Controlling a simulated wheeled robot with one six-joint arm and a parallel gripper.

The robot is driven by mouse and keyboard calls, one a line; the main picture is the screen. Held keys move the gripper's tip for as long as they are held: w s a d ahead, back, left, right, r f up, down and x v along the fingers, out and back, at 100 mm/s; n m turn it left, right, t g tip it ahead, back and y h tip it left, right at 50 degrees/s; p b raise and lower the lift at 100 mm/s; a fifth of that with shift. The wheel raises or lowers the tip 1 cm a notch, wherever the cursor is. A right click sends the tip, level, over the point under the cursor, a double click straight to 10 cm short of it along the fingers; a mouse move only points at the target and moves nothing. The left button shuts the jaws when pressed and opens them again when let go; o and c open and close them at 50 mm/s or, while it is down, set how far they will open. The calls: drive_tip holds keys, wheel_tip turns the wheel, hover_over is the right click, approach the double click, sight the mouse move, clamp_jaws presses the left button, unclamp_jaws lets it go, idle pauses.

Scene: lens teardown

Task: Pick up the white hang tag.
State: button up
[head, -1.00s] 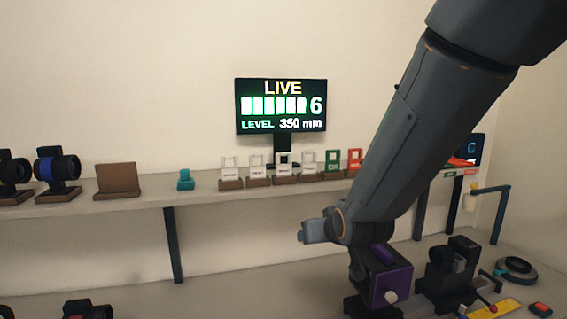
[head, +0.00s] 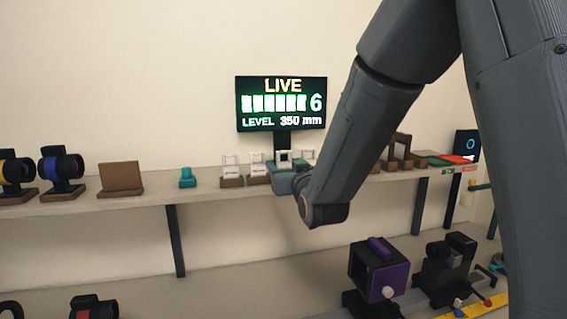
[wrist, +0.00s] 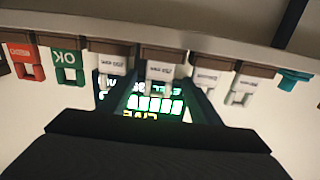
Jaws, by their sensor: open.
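Several white hang tags stand in small brown holders on the shelf. In the head view, white tags show at the left (head: 231,160), beside it (head: 257,158) and in front of the screen (head: 284,155); another is partly hidden by my arm. My gripper (head: 285,181) is at the shelf's front edge, just before the tag in front of the screen. The wrist view is upside down. There my open gripper (wrist: 162,92) has a dark finger on each side of a middle white tag (wrist: 160,72). I cannot tell whether they touch.
A green OK tag (wrist: 68,66) and a red tag (wrist: 22,55) stand in the same row. A lit screen (head: 281,104) is behind the tags. A teal part (head: 187,178) and a brown stand (head: 121,178) sit left on the shelf. A purple device (head: 380,268) stands below.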

sight(285, 162)
drive_tip(key=shift+w+a+r+p, duration=0.15)
drive_tip(key=shift+w+p, duration=0.15)
drive_tip(key=shift+w, duration=0.5)
drive_tip(key=shift+w+a+f+p, duration=0.1)
drive_tip(key=shift+w+p, duration=0.2)
drive_tip(key=shift+w, duration=0.5)
drive_tip(key=shift+c, duration=0.2)
drive_tip(key=c, duration=1.1)
drive_tip(key=shift+r, duration=0.1)
